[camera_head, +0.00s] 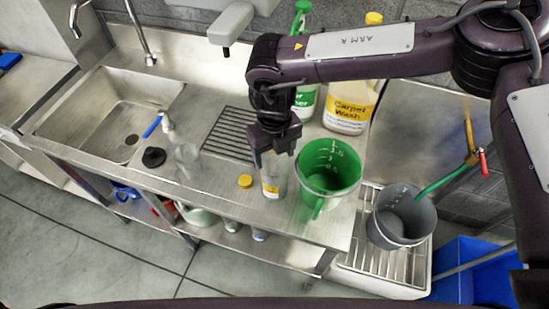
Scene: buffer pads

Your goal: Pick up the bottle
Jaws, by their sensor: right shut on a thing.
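A small bottle (271,187) with a yellow and white label stands on the steel counter (215,198), left of the green bucket. My right gripper (273,158) comes down over it from above and is shut on its upper part. The bottle's top is hidden between the fingers. It looks upright; whether its base touches the counter I cannot tell. My left gripper is not in view.
A green measuring bucket (330,172) stands close on the right. A yellow cap (245,181) and a clear bottle (187,160) are to the left, beyond them a sink (105,112). A Carpet Wash jug (347,108) stands behind. A grey bucket (402,216) is at right.

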